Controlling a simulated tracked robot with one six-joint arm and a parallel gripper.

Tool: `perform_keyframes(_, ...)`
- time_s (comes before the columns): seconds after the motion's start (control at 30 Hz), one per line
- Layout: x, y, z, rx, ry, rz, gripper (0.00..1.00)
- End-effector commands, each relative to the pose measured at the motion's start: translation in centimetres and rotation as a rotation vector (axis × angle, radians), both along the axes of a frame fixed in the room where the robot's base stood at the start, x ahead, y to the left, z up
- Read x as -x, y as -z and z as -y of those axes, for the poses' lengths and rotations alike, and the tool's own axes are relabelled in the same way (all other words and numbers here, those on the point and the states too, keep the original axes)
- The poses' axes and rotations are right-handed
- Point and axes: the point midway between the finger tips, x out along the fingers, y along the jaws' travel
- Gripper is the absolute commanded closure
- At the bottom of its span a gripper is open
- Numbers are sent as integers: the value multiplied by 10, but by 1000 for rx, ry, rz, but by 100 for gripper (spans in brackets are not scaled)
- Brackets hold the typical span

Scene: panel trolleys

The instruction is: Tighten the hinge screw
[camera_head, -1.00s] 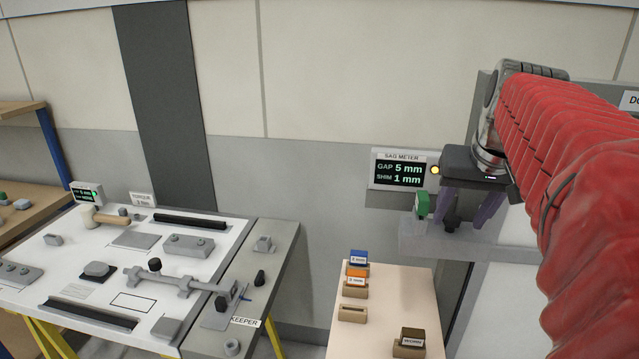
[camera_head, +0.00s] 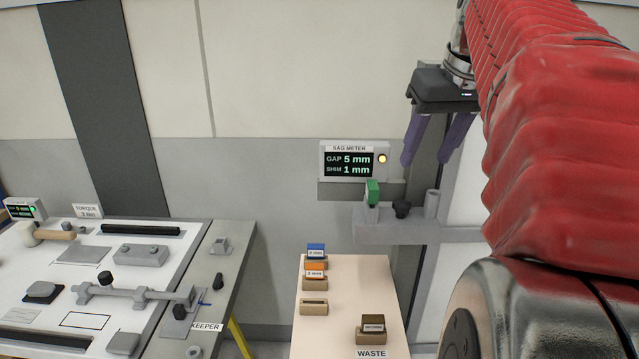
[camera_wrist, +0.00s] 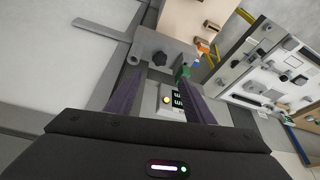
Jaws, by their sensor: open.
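The hinge bracket (camera_head: 390,232) is a grey ledge fixed to a door edge, below the meter. A black knob (camera_head: 401,208), which looks like the hinge screw, stands on it. Left of the knob, a green tab (camera_head: 373,193) stands upright at the bracket. My gripper (camera_head: 427,160) has two purple fingers, is open and empty, and hangs above the bracket, apart from the knob. In the wrist view, the knob (camera_wrist: 160,59) lies beyond and between the fingertips, with the green tab (camera_wrist: 183,72) near the right finger.
The sag meter (camera_head: 354,162) reads gap 5 mm, shim 1 mm, with an amber lamp lit. A small table (camera_head: 340,315) below holds blue, orange and brown blocks in holders. A workbench (camera_head: 60,275) with fixtures and a mallet (camera_head: 40,235) stands left. The wall between is clear.

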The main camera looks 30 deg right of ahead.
Motion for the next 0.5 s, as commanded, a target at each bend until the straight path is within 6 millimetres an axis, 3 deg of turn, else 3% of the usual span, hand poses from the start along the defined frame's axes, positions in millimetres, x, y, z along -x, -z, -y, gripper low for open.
perform_keyframes(0.27, -6, 16, 2, -2, 1, -2, 52)
perform_keyframes(0.5, -19, 49, 6, -2, 1, -2, 52)
